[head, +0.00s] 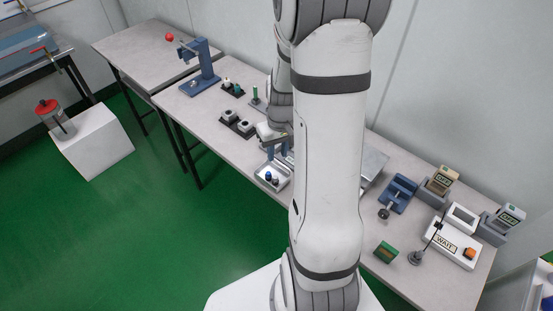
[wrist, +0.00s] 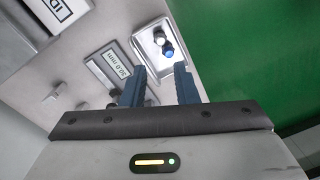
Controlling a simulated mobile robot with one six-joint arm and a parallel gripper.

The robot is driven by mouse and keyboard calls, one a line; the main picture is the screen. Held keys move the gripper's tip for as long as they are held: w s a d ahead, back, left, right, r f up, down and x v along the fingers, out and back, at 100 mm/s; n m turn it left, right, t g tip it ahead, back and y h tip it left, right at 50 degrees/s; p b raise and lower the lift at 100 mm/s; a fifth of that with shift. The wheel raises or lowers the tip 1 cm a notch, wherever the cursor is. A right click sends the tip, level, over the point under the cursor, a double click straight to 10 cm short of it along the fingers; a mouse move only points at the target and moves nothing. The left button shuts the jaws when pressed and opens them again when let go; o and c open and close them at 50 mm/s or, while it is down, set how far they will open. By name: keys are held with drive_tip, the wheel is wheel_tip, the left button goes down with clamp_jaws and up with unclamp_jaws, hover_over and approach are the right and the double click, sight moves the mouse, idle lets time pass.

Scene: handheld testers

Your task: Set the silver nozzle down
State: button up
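A shallow silver tray (wrist: 143,33) lies at the table's front edge; it also shows in the head view (head: 262,183). In it stand two small round pieces side by side, one with a pale silver top (wrist: 159,40) and one blue (wrist: 168,51). The pale one looks like the silver nozzle, but it is too small to be sure. My gripper (wrist: 161,72) has its two blue fingers well apart, with a clear gap between the tips and nothing seen gripped there. In the head view my gripper (head: 273,142) is above and just behind the tray, partly hidden by my arm.
A plate labelled "20.0 mm" (wrist: 113,66) and a display marked "ID" (wrist: 62,10) lie left of the tray in the wrist view. Dark holders with grey pieces (head: 237,124) stand on the table behind the tray. A blue stand (head: 208,62) is farther back. Green floor lies beyond the table edge.

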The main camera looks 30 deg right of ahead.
drive_tip(key=s+a+r+t, duration=0.1)
drive_tip(key=s+a+r, duration=0.5)
drive_tip(key=r, duration=0.2)
drive_tip(key=s+a+r+t, duration=0.1)
drive_tip(key=s+a+r, duration=0.5)
drive_tip(key=r, duration=0.3)
drive_tip(key=shift+r+n+t+h, duration=0.3)
drive_tip(key=shift+t+h, duration=0.1)
